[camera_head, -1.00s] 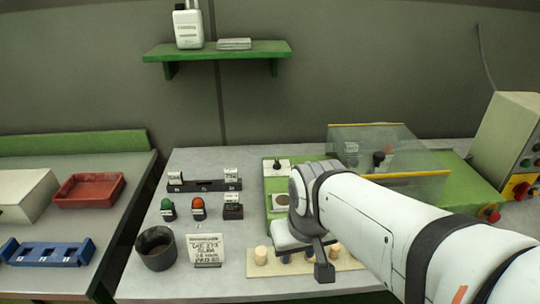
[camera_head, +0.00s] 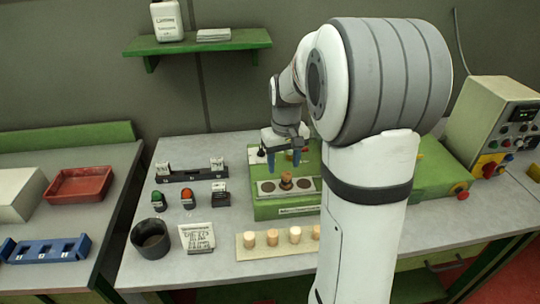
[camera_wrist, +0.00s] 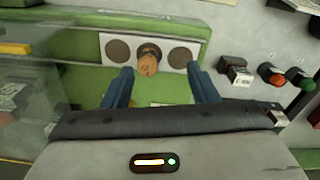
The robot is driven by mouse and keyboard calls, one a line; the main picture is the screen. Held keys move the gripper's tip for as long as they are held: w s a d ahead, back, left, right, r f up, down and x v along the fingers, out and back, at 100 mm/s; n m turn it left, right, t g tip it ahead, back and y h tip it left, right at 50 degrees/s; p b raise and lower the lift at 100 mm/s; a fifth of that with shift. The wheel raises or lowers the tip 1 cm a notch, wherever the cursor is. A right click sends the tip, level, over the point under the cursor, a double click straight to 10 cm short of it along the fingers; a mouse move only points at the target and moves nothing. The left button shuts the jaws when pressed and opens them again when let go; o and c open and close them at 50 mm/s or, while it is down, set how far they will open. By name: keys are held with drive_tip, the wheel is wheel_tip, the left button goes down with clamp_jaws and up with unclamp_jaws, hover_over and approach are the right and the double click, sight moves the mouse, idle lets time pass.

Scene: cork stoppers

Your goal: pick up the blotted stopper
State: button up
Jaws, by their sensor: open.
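A brown stopper (camera_head: 287,180) stands on the middle dark disc of a white plate (camera_head: 311,186) on the green machine (camera_head: 285,209). In the wrist view this stopper (camera_wrist: 148,65) shows between my fingers, with a dark area at its far end; I cannot tell whether that is a blot or the disc behind. Several paler stoppers (camera_head: 272,237) stand in a row on a light board (camera_head: 258,254) at the front; no blot shows on them. My gripper (camera_head: 286,158) is open and empty, its blue fingers pointing down just above the brown stopper, apart from it.
A clear guard (camera_wrist: 35,100) stands close beside my gripper in the wrist view. A dark cup (camera_head: 151,240), a written card (camera_head: 197,237) and green and red buttons (camera_head: 185,194) stand to the left. A control box (camera_head: 491,118) stands at the right.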

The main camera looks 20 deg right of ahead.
sight(287, 174)
drive_tip(key=shift+w+d+f, duration=0.2)
drive_tip(key=shift+w+d, duration=0.2)
drive_tip(key=shift+w, duration=0.15)
drive_tip(key=shift+w+d+f, duration=0.2)
drive_tip(key=shift+w+d, duration=0.2)
drive_tip(key=shift+w, duration=0.15)
drive_tip(key=shift+w+d+f+p, duration=0.15)
drive_tip(key=shift+f+p, duration=0.15)
wheel_tip(287, 174, down, 7)
drive_tip(key=shift+d+f+p, duration=0.15)
drive_tip(key=shift+f+p, duration=0.05)
drive_tip(key=shift+p, duration=0.6)
drive_tip(key=shift+c, duration=0.5)
drive_tip(key=c, duration=0.9)
